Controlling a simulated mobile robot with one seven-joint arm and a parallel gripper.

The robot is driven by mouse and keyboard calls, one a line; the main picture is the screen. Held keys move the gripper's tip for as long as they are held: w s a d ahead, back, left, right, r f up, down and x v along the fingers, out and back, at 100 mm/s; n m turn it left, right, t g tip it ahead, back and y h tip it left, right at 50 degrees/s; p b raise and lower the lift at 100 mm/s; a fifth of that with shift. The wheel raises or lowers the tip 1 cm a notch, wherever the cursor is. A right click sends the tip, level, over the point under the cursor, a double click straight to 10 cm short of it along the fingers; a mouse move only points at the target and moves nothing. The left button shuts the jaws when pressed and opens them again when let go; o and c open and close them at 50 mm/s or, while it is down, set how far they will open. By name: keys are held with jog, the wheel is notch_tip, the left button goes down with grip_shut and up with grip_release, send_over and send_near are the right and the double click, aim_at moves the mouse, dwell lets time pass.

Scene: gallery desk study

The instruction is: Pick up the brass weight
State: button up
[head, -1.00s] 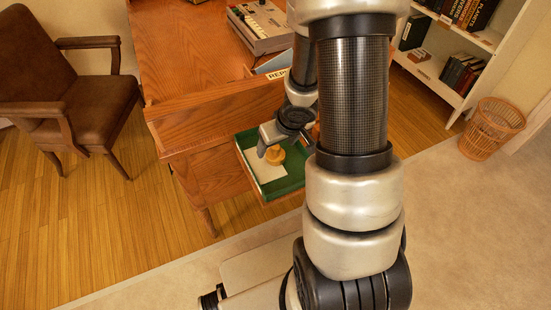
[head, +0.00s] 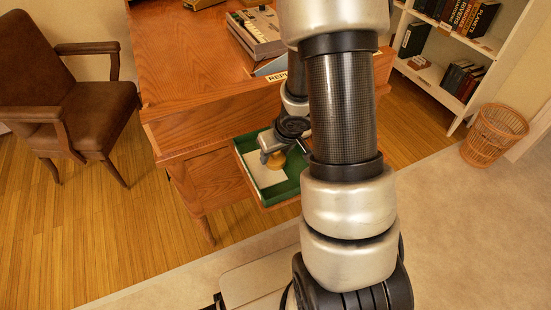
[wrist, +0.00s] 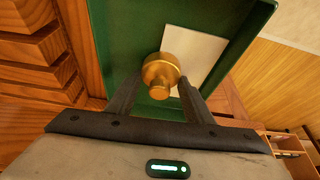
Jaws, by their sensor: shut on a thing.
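The brass weight (wrist: 160,72) is a gold-coloured knobbed cylinder, seen in the wrist view between the two dark fingers of my gripper (wrist: 160,95). The fingers are shut on its knob end. In the head view the weight (head: 277,161) shows as a small gold shape under my gripper (head: 272,155), partly hidden by it. It is in or just over the open green-lined drawer (head: 283,193). I cannot tell whether it touches the drawer floor.
A white paper (head: 265,175) lies in the drawer. The wooden desk (head: 190,75) carries a keyboard-like device (head: 258,30) and a sign (head: 277,77). A brown chair (head: 60,90) stands left, a wicker basket (head: 493,135) and bookshelf (head: 440,85) right. Carpet in front is clear.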

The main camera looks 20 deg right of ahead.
jog(key=shift+r, duration=0.15)
notch_tip(320, 180, up, 9)
jog(key=p, duration=0.9)
jog(key=shift+r, duration=0.15)
jog(key=shift+m, duration=0.3)
jog(key=f+b, duration=0.2)
jog(key=a+f+b, duration=0.1)
jog(key=f+b, duration=0.1)
jog(key=b, duration=0.1)
jog(key=f+b, duration=0.2)
jog(key=f, duration=0.1)
jog(key=shift+w+a, duration=0.15)
jog(key=shift+a, duration=0.2)
jog(key=shift+f+b, duration=1.25)
jog(key=shift+f, duration=0.05)
jog(key=o, duration=1.7)
jog(key=p+v, duration=1.3)
jog(key=v, duration=0.4)
jog(key=shift+a+r, duration=0.2)
jog(key=shift+r, duration=0.1)
